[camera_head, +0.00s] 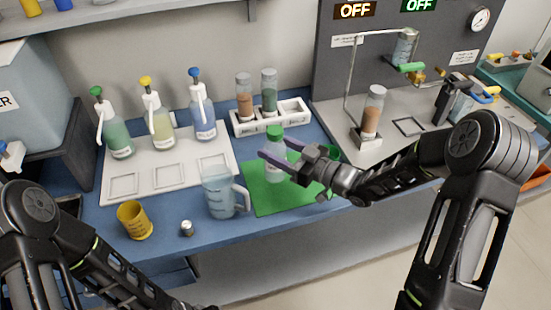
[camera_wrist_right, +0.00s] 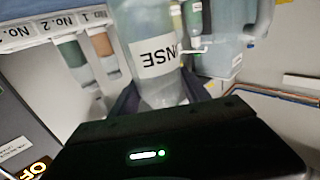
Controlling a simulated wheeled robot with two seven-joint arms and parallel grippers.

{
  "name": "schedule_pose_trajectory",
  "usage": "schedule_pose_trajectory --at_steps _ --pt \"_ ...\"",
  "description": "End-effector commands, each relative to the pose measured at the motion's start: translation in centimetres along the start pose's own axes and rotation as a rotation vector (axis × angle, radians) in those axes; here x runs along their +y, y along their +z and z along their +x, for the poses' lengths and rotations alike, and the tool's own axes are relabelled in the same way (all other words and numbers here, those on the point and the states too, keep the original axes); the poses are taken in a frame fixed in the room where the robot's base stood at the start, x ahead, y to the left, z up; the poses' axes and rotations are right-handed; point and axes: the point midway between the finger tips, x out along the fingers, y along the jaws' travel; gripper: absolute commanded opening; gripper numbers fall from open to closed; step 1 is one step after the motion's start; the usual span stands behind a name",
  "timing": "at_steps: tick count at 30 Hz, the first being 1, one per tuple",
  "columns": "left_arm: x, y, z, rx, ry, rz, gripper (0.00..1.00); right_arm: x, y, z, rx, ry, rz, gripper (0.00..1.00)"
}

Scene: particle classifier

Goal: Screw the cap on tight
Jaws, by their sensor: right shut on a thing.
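A clear bottle (camera_head: 275,168) stands upright at the left side of the green mat (camera_head: 262,200). A green cap (camera_head: 275,132) sits on top of it; I cannot tell how tight it is. My right gripper (camera_head: 277,153) reaches in from the right and is shut on the bottle's body, below the cap. In the right wrist view the bottle (camera_wrist_right: 160,90) sits between the fingers, with a label partly reading "NSE" upside down; its cap is out of that view. My left arm shows at the lower left, but its gripper is out of view.
A clear measuring jug (camera_head: 219,195) stands just left of the bottle. A yellow cup (camera_head: 135,221) and a small metal item (camera_head: 187,228) are near the front edge.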

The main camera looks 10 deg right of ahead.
Motion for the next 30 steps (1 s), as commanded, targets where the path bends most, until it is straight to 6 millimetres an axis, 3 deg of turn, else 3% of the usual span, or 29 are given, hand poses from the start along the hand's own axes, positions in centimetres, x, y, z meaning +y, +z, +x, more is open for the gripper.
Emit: schedule_pose_trajectory --at_steps 12,25,26,30 --pt "0.1 0.1 -0.5 -0.001 -0.001 -0.001 0.59 0.0 4.0 0.0 0.001 0.000 0.002 0.00" --pt "-0.1 0.0 0.2 0.000 0.000 0.000 0.59 0.0 4.7 0.0 0.002 0.000 -0.001 0.00" --pt "0.0 0.0 0.0 0.000 0.000 0.000 0.59 0.0 4.5 0.0 0.000 0.000 0.000 0.57" --pt "0.0 0.0 -0.1 0.000 0.000 0.000 0.59 0.0 4.5 0.0 0.000 0.000 0.000 0.68"
